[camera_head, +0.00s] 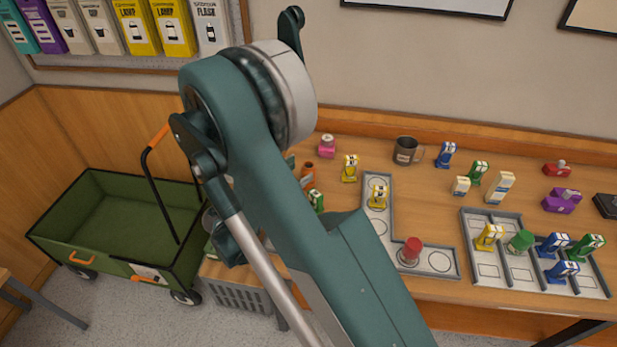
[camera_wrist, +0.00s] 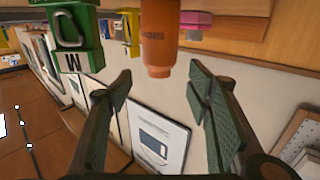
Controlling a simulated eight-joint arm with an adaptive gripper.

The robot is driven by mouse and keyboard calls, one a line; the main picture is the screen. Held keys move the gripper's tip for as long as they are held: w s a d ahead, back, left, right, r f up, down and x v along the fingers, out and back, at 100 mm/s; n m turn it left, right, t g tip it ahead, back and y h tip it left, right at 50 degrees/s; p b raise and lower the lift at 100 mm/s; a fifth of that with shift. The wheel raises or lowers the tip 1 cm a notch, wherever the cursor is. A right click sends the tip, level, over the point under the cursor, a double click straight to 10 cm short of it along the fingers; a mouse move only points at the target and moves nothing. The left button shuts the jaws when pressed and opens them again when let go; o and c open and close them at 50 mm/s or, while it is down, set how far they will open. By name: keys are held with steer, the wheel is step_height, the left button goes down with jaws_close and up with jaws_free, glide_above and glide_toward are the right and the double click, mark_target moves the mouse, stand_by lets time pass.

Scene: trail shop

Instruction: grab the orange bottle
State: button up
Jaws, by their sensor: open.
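The orange bottle (camera_wrist: 158,38) shows at the top centre of the wrist view, where the scene appears upside down, with its narrower end towards my gripper. My gripper (camera_wrist: 162,84) is open and empty, with one finger on each side of the bottle's line and the bottle just beyond the fingertips. In the head view the orange bottle (camera_head: 308,171) stands on the table right beside my arm, partly hidden by it. My gripper cannot be made out in the head view behind my arm.
A green item (camera_wrist: 78,38) stands close to the bottle in the wrist view; a pink item (camera_wrist: 196,20) is on its other side. On the table (camera_head: 335,200) are a yellow item (camera_head: 349,168), a mug (camera_head: 407,151) and an L-shaped tray (camera_head: 441,246) with a red-topped piece (camera_head: 410,251).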

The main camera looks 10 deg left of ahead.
steer(key=shift+b+x, duration=0.7)
steer(key=shift+x, duration=1.8)
steer(key=shift+c, duration=0.5)
steer(key=c, duration=1.3)
steer(key=shift+c, duration=0.2)
steer(key=shift+r, duration=0.2)
steer(key=shift+r+p, duration=1.3)
steer(key=shift+r, duration=3.55)
